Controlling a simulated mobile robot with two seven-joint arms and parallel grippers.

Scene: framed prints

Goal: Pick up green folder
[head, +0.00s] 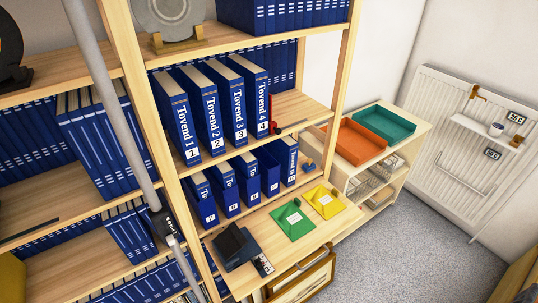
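The green folder (293,221) lies flat on a low wooden shelf board, near its front edge. A small dark rectangle and a lighter label show on its top. A yellow folder (325,201) lies just right of it and a little farther back. Neither of my grippers can be made out in the head view, and nothing is seen touching the green folder.
Blue binders (203,201) stand close behind the green folder. A dark blue device (235,246) sits left of it. A grey pole (110,95) crosses the left side. An orange tray (353,141) and a teal tray (383,126) are beyond. Carpet (420,255) at right is clear.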

